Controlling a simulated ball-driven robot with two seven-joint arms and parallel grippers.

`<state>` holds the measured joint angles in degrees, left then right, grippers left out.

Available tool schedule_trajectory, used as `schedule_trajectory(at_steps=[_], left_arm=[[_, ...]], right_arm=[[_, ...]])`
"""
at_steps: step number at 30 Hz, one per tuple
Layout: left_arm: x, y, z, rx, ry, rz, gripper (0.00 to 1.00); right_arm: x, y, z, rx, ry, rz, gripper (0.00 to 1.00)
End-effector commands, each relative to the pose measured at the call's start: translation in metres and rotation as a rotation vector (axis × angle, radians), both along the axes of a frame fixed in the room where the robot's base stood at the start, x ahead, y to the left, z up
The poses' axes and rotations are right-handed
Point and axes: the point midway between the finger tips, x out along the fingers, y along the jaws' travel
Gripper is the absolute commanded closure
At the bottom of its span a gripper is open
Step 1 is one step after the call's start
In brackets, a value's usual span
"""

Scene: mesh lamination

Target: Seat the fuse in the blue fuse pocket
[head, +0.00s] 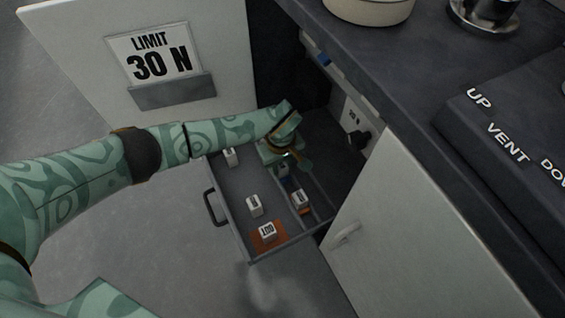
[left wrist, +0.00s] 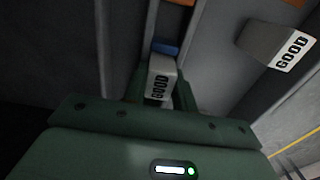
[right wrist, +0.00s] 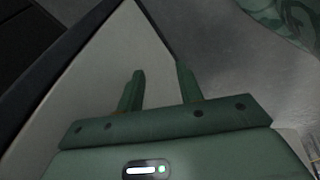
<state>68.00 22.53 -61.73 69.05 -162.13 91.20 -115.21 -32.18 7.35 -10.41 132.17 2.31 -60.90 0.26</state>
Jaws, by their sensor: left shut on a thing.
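My left gripper (head: 290,163) is over the open drawer (head: 232,185). In the left wrist view it is shut on a white fuse (left wrist: 161,78) marked GOOD. The blue fuse pocket (left wrist: 165,47) shows just past the fuse in the narrow side channel; most of it is hidden behind the fuse. I cannot tell whether the fuse touches it. In the head view a bit of blue (head: 284,178) shows below the gripper. My right gripper (right wrist: 158,88) is open and empty, in front of a pale panel.
More white fuses lie in the drawer: one at the back (head: 230,157), one in the middle (head: 254,206), one on an orange patch (head: 267,231), one in the side channel (head: 299,198). A cabinet door (head: 420,235) and the dark counter (head: 400,90) stand to the right.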

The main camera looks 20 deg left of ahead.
Motion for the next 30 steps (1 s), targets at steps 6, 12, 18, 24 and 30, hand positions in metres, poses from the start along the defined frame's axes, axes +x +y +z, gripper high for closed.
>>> schedule_trajectory(at_steps=[6,12,18,24,30], left_arm=[[0.000,0.000,0.000,0.000,-0.001,0.000,1.00],[0.000,0.000,-0.001,0.000,-0.001,0.001,0.51],[0.000,0.000,-0.001,0.000,-0.001,0.001,0.51],[0.002,0.000,0.020,0.000,-0.008,0.000,0.51],[0.003,0.001,0.072,0.001,-0.016,-0.001,0.51]], right_arm=[[0.000,0.000,0.000,0.001,-0.002,-0.001,0.64],[0.002,0.001,0.002,0.007,-0.010,-0.003,0.64],[0.002,0.001,0.002,0.006,-0.010,-0.002,0.64],[-0.006,-0.007,0.003,-0.030,0.024,0.010,0.64],[-0.043,-0.044,-0.006,-0.176,0.176,0.052,0.64]])
